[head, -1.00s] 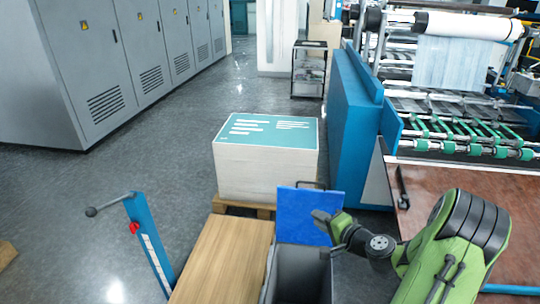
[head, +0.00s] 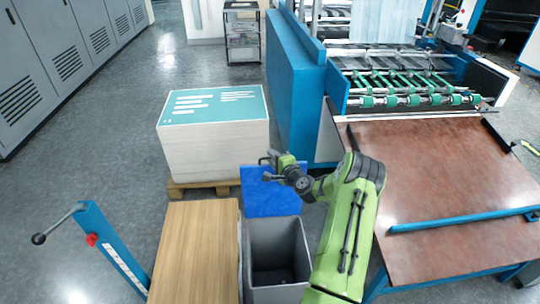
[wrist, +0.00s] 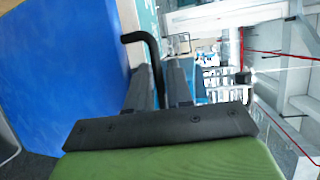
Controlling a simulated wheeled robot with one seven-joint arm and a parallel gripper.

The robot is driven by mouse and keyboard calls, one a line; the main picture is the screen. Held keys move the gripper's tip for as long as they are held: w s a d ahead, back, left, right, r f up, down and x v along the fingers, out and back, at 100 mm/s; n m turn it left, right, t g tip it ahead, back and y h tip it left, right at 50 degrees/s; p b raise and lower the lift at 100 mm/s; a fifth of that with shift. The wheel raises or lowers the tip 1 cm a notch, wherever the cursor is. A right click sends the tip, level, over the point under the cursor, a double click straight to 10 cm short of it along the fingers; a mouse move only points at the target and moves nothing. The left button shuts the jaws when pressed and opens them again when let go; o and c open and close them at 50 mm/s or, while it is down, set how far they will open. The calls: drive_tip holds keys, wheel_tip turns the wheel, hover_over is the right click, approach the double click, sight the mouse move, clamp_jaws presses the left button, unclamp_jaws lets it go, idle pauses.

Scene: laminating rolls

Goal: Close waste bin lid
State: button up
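The grey waste bin (head: 249,272) stands open at bottom centre of the head view, beside a wooden-topped stack. Its blue lid (head: 268,198) is raised at the bin's far side. In the wrist view the lid (wrist: 65,75) fills the left, with its bent black handle (wrist: 153,45) beside its edge. My gripper (head: 268,168) is at the lid's top edge in the head view and hides the handle there. In the wrist view the dark fingers of my gripper (wrist: 161,85) are apart, and the handle's bar runs down between them; I cannot tell whether they touch it.
A wooden-topped stack (head: 195,250) is left of the bin, with a blue lever post (head: 110,250) further left. A pallet of white sheets (head: 212,145) is behind. A brown table (head: 440,180) and blue machine panel (head: 296,90) are to the right. Grey floor is free at left.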

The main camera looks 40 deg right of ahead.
drive_tip(key=shift+x, duration=1.1)
clamp_jaws()
drive_tip(key=shift+s+a+f, duration=0.1)
drive_tip(key=shift+a, duration=0.05)
